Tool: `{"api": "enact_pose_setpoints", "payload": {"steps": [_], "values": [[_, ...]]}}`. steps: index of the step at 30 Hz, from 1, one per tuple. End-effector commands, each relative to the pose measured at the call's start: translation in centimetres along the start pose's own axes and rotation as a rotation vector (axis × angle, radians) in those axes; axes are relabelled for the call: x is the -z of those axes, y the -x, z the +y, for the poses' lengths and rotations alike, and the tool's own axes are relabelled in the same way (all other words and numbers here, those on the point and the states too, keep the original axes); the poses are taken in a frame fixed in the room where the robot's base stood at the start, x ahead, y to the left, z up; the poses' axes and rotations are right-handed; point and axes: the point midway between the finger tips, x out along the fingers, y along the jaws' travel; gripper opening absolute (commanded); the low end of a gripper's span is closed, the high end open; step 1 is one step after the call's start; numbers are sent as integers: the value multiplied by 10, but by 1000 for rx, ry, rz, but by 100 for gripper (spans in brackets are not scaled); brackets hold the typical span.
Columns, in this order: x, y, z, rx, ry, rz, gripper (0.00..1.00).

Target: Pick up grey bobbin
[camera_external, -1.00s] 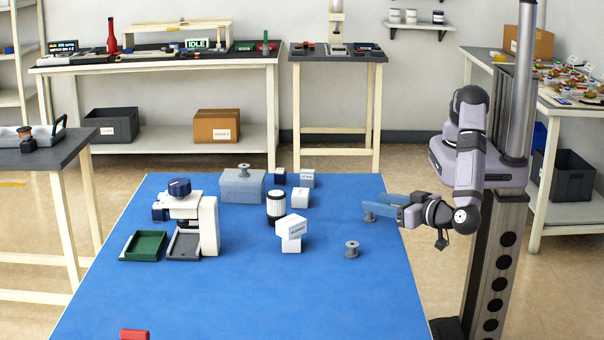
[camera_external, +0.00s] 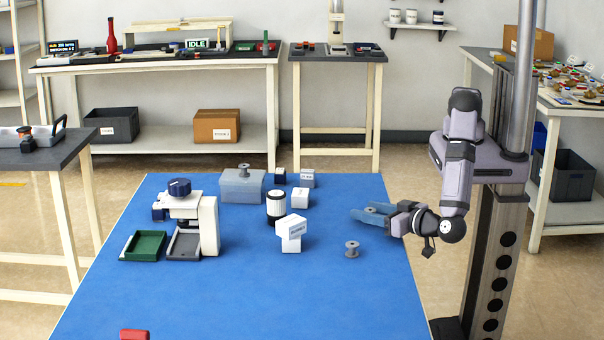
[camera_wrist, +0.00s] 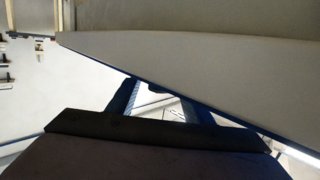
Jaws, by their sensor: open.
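A grey bobbin (camera_external: 370,209) is near the right edge of the blue table (camera_external: 300,290) in the external view. My gripper (camera_external: 360,210), with blue-grey fingers, is open and reaches in from the right. Its fingers appear on either side of this bobbin, and they hide its lower part. I cannot tell whether they touch it. A second grey bobbin (camera_external: 352,248) stands nearer the camera, and a third (camera_external: 244,167) sits on a grey-blue box (camera_external: 242,188). In the wrist view my finger (camera_wrist: 125,97) is partly seen, and no bobbin can be made out.
A white box-shaped part (camera_external: 291,231), a black-and-white cylinder (camera_external: 276,207) and small white boxes (camera_external: 292,197) stand left of my gripper. A white machine (camera_external: 208,225) and green tray (camera_external: 146,246) are farther left. The front of the table is mostly clear.

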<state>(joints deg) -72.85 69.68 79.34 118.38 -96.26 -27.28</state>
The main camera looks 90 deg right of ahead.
Motion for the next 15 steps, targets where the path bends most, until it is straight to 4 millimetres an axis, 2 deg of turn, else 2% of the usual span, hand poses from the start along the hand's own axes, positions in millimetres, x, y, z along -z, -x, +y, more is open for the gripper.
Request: {"api": "enact_pose_setpoints", "payload": {"steps": [7, 15], "values": [[3, -31, 1, -3, 0, 1, 46], [0, -38, 1, 0, 0, 1, 46]]}}
